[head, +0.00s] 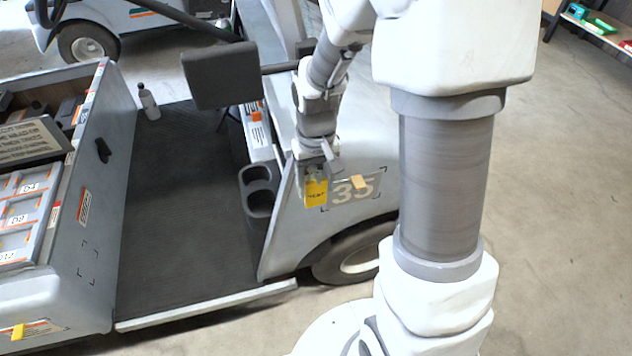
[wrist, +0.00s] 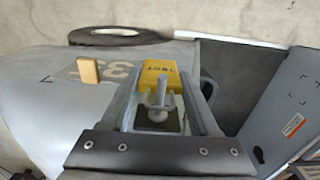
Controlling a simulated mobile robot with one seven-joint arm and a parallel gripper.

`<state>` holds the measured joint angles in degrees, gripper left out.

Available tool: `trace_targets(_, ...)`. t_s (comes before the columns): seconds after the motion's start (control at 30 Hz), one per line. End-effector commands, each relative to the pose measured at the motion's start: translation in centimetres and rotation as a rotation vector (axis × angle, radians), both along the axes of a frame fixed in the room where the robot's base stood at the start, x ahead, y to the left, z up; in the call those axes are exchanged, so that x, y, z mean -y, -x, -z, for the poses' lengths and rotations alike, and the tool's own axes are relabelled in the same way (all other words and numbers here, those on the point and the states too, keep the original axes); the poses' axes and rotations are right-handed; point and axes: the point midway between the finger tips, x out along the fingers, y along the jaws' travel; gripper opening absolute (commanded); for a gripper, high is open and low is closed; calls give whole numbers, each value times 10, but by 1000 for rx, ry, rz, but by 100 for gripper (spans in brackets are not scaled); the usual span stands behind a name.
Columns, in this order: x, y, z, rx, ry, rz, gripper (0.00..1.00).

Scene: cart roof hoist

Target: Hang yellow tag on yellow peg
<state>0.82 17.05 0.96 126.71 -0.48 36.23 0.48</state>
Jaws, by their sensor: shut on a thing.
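The yellow tag (head: 316,193) with dark lettering hangs upright below my gripper (head: 314,170) in the head view, in front of the grey cart's side panel. The tag (wrist: 157,74) shows between the finger ends of my gripper (wrist: 158,92) in the wrist view; the jaws are shut on it. A small yellow piece (head: 18,332) sticks out at the cart's lower left end; it may be the yellow peg, but it is too small to be sure. A tan block-like peg (head: 358,182) stands out from the side panel just right of the tag, also in the wrist view (wrist: 89,70).
The cart's side panel (head: 290,230) carries the number 35. A cup holder (head: 258,192) is left of the tag. A labelled drawer box (head: 25,215) is at the left.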

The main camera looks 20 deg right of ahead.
Motion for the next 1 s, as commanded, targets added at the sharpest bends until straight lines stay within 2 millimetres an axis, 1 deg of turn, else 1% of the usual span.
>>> trace_targets(0.33, 0, 2, -1, 0, 0, 0, 0)
trace_targets(1.0, 0, 35, -9, 0, 0, 0, 0)
